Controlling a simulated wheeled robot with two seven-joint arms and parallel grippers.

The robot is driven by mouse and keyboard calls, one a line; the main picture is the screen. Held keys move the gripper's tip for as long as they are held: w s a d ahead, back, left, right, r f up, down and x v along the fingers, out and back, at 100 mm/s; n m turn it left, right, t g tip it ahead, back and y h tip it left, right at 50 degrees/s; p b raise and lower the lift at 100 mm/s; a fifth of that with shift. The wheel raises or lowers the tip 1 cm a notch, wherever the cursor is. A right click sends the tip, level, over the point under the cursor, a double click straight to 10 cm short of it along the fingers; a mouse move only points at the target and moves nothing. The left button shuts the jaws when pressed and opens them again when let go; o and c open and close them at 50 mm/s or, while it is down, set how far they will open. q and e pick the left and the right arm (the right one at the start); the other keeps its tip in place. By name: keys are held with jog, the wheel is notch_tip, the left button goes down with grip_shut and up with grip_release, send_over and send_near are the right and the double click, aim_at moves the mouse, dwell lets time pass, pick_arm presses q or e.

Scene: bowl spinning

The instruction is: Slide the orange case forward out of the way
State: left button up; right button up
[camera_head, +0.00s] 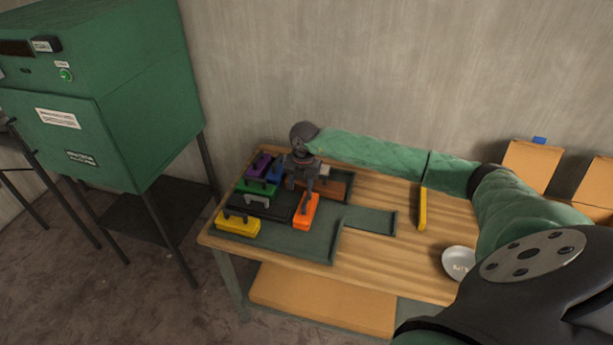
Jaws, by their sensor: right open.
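The orange case (305,211) lies in the dark green tray (337,237) on the wooden table, toward the tray's front right. It has a dark handle on top. My right arm reaches in from the right, and my right gripper (310,195) points down at the far end of the orange case, by its handle. The gripper is open; whether its fingers touch the handle I cannot tell. The gripper hides part of the case and the tray behind it. My left gripper is not in view.
Yellow (237,223), green (257,187), purple (258,163) and blue (276,172) cases lie left of the orange one. A tray extension (370,220) opens to the right. A yellow bar (422,208) and a white bowl (459,262) are farther right. A green machine (120,100) stands left.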

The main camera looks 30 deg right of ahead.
aim_at(306, 198)
jog(key=shift+d+r+h, duration=0.3)
jog(key=shift+d+r, duration=0.05)
jog(key=shift+d, duration=0.8)
notch_tip(306, 198, down, 6)
jog(key=shift+r+b, duration=0.1)
jog(key=shift+b, duration=0.85)
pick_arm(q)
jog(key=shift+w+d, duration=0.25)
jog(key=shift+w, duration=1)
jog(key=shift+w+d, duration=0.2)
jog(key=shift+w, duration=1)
pick_arm(e)
jog(key=shift+f, duration=0.8)
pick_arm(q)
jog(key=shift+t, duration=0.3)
pick_arm(e)
jog(key=shift+c, duration=0.4)
